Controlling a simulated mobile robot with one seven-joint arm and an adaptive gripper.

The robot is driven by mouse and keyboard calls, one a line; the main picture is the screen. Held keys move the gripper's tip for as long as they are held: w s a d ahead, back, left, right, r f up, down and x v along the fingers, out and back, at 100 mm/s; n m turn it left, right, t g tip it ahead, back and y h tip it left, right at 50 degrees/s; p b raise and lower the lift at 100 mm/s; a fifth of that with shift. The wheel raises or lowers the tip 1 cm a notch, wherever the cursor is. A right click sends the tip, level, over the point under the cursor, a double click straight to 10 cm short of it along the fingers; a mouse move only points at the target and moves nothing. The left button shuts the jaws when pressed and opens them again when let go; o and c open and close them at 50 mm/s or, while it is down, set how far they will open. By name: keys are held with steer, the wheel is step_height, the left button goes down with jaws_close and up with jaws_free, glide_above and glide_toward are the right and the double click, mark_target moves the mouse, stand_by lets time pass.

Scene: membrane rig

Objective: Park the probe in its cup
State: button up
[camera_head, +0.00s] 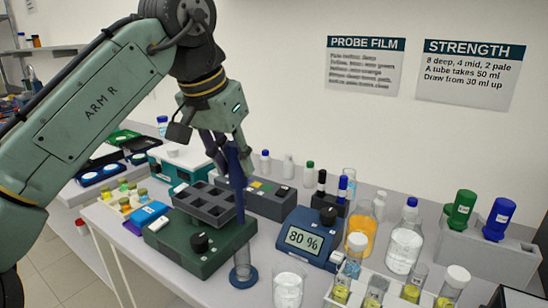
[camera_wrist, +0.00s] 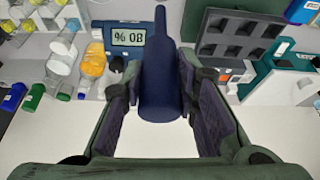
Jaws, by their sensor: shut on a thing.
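My gripper (camera_head: 232,155) is shut on the dark blue probe (camera_head: 238,180), which hangs nearly upright with its narrow end down. In the wrist view the probe (camera_wrist: 160,85) sits between both finger pads, its thin tip toward the top. In the head view the tip shows just above a clear cylinder on a blue round base (camera_head: 243,278), which looks like the cup. I cannot tell whether the tip is directly over its mouth. The cup cannot be made out in the wrist view.
A blue meter (camera_head: 306,240) reading 80 % stands right of the probe. A beaker (camera_head: 288,287) and a rack of tubes (camera_head: 365,288) are at front right. An orange-filled bottle (camera_head: 362,222) stands behind.

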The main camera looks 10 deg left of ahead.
mark_target(231, 175)
steer(key=shift+s+a, duration=0.1)
steer(key=shift+s, duration=0.05)
steer(key=shift+f, duration=0.15)
step_height(231, 175, down, 4)
steer(key=b, duration=0.4)
step_height(231, 175, down, 9)
steer(key=b, duration=0.5)
steer(key=shift+b, duration=0.4)
steer(key=shift+f, duration=0.2)
stand_by(0.7)
steer(key=o, duration=1.1)
steer(key=shift+c, duration=0.2)
steer(key=v, duration=1.2)
